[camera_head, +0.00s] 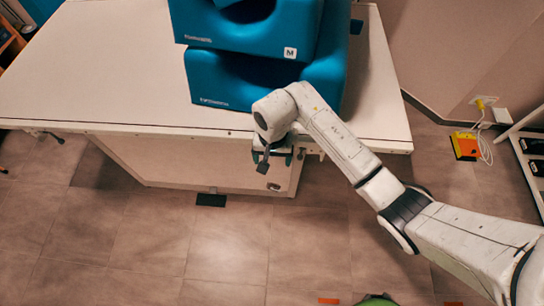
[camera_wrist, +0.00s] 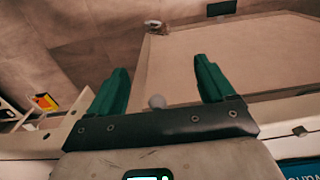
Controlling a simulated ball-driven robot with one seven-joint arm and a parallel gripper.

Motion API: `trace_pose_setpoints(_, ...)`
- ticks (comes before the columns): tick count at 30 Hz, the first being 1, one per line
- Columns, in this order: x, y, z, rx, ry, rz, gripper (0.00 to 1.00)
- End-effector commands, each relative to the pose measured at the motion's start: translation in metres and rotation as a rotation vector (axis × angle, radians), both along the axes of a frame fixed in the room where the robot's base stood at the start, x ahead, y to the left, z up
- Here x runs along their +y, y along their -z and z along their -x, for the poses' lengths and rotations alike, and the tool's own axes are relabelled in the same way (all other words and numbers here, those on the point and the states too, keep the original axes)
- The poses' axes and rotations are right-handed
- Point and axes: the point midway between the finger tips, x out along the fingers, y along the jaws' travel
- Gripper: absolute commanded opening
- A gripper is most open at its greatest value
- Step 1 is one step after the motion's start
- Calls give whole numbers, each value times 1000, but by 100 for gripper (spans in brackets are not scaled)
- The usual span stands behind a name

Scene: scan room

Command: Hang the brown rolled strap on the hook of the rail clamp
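My gripper (camera_head: 273,158) is at the front edge of the table, partly hidden under my wrist in the head view. In the wrist view its two green fingers (camera_wrist: 157,78) stand wide apart. A small grey rounded knob (camera_wrist: 157,101) shows between them near the palm; nothing is seen clamped. In the head view a dark lever-like part (camera_head: 263,166) hangs beside the fingers; it may belong to the rail clamp, but I cannot tell. I cannot make out the brown rolled strap or the clamp's hook in either view.
The white table (camera_head: 95,60) carries blue cushions (camera_head: 222,75) close behind my wrist. A pale cabinet (camera_head: 205,165) stands under its front edge. An orange-yellow box (camera_head: 465,146) with a white cable is on the floor at the right. The floor in front is largely clear.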

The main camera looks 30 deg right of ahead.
Motion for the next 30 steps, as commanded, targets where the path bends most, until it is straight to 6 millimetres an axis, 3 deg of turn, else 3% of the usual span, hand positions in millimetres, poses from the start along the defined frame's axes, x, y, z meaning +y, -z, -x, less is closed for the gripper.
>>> trace_pose_setpoints(8, -1, 4, 2, 8, 7, 3, 90)
trace_pose_setpoints(13, -1, -4, 1, 5, 5, 2, 90)
trace_pose_setpoints(24, -2, -73, 0, -2, 1, 4, 90)
trace_pose_setpoints(30, -2, -99, 1, -2, 1, 3, 90)
